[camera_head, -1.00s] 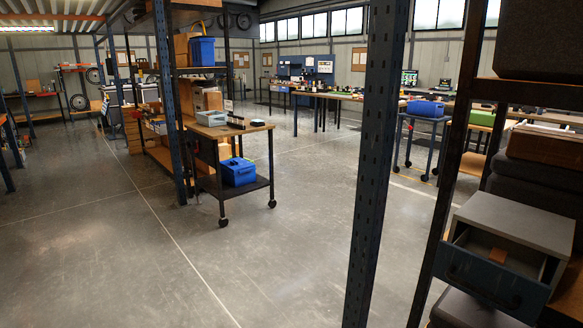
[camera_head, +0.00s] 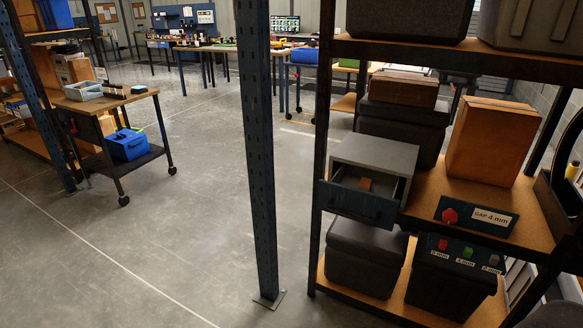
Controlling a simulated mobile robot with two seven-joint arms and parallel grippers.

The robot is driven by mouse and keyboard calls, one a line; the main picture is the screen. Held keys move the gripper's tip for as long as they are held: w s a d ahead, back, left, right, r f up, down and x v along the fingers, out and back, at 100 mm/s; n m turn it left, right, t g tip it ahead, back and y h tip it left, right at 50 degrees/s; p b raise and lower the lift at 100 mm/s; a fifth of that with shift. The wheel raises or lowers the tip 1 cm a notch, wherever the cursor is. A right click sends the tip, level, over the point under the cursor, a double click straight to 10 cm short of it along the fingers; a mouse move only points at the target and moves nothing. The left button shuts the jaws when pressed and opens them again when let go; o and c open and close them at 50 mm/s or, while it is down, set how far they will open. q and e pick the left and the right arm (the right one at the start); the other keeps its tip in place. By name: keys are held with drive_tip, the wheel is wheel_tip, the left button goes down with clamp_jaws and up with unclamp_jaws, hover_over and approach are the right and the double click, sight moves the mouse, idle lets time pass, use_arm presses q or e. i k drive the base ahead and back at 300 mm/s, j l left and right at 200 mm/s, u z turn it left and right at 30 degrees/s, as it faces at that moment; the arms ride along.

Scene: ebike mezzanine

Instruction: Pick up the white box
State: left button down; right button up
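No plainly white box shows in the head view. The closest in colour is a pale grey-blue open bin (camera_head: 83,91) on top of the wheeled cart at the left. A light grey drawer unit (camera_head: 376,155) stands on the shelf at the right, its dark blue drawer (camera_head: 356,202) pulled out with a small brown piece inside. Neither of my grippers is in view.
A dark upright post (camera_head: 257,150) stands in front of me, left of the shelf rack (camera_head: 520,225). The rack holds a brown carton (camera_head: 492,140) and dark bins (camera_head: 361,255). The wheeled cart (camera_head: 110,101) carries a blue crate (camera_head: 127,145). Floor between cart and post is clear.

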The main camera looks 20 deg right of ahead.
sight(366, 183)
drive_tip(key=l+z, duration=0.1)
drive_tip(key=z, duration=0.3)
drive_tip(key=l+z, duration=0.1)
drive_tip(key=z, duration=0.65)
